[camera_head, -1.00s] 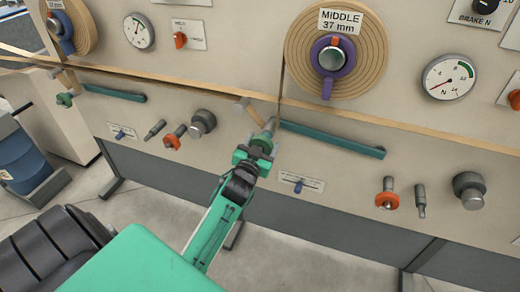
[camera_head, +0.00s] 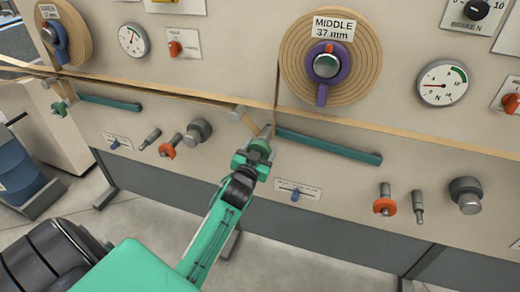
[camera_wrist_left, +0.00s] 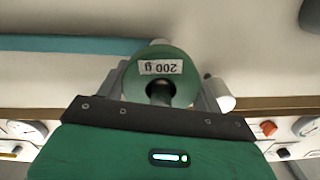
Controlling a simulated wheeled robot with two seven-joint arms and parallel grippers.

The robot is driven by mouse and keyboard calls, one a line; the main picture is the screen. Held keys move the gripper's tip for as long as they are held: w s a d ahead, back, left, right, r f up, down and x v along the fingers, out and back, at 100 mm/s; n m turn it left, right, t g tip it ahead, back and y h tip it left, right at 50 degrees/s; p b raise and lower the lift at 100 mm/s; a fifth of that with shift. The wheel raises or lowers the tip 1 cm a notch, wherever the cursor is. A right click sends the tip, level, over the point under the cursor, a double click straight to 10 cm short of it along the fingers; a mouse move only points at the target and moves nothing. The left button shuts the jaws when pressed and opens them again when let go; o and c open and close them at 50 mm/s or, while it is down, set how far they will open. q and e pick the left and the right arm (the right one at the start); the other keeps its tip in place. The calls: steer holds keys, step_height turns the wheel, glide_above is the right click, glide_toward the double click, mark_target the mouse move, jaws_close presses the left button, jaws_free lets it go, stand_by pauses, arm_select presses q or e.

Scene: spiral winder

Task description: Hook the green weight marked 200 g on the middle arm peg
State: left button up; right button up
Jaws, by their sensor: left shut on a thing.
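The green weight (camera_head: 260,147) is in my left gripper (camera_head: 253,158), at the left end of the teal middle arm (camera_head: 330,146). In the left wrist view the weight (camera_wrist_left: 160,68) faces me, with its "200 g" label upside down, between the fingers of my left gripper (camera_wrist_left: 160,92). The middle arm (camera_wrist_left: 70,48) shows behind it to the left. A grey peg (camera_head: 266,131) shows just above the weight in the head view. The weight overlaps the peg in the picture; I cannot tell whether it is on the peg. My right gripper is not in view.
The middle spool (camera_head: 368,55) and a dial (camera_head: 442,83) are above. The left arm (camera_head: 110,103) has a green weight (camera_head: 59,108) at its left end. Orange-collared pegs (camera_head: 385,206) and grey knobs (camera_head: 467,196) stick out of the panel below. A tan strip crosses behind the gripper.

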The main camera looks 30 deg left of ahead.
arm_select(q)
steer(key=o, duration=1.8)
steer(key=shift+f, duration=0.1)
steer(key=v, duration=1.3)
steer(key=shift+s, duration=0.4)
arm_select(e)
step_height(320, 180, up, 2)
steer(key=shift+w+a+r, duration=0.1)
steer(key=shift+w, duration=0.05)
